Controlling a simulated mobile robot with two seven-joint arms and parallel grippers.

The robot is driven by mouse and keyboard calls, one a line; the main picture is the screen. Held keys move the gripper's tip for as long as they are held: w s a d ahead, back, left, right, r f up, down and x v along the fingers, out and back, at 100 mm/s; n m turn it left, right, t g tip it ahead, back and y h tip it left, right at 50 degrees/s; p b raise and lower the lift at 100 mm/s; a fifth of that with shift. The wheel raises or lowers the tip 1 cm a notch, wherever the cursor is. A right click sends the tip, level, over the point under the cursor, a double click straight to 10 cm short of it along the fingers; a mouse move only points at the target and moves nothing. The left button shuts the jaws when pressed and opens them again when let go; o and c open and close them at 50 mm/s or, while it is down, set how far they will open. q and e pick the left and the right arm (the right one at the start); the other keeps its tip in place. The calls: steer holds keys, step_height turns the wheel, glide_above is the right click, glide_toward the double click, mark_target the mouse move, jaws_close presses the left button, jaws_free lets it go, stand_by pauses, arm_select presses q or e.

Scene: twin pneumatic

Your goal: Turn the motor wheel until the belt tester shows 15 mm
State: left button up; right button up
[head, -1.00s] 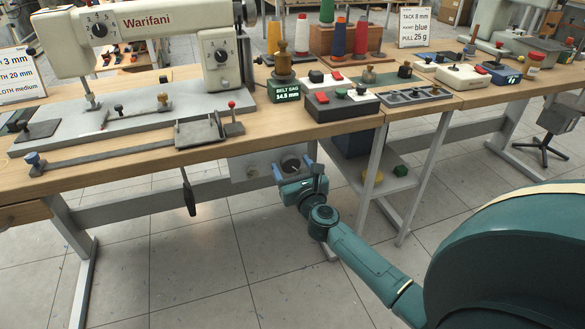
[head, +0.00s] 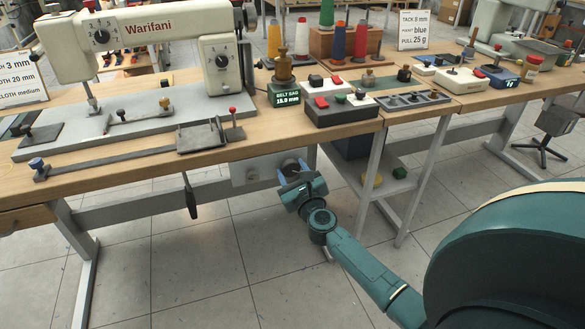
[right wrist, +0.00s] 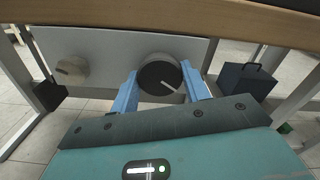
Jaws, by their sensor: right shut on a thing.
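The motor wheel (right wrist: 159,74) is a dark round knob with a pale pointer line, on a light panel under the table. It also shows in the head view (head: 290,167), partly covered by my right gripper. My right gripper (head: 292,173) is shut on the wheel, with one blue finger on each side of it in the right wrist view (right wrist: 161,88). In that view the pointer line slants down to the right. The belt tester (head: 284,97) stands on the table, and its green display appears to read 15.0 mm. My left gripper is not in view.
A smaller pale knob (right wrist: 71,69) sits on the same panel (right wrist: 112,50), left of the wheel. The table edge (right wrist: 230,20) runs close above my right gripper. A dark blue box (right wrist: 245,80) stands right of it. A black lever (head: 190,197) hangs below the table.

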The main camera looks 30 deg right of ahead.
steer(key=o, duration=1)
steer(key=v, duration=1.3)
steer(key=shift+s, duration=0.1)
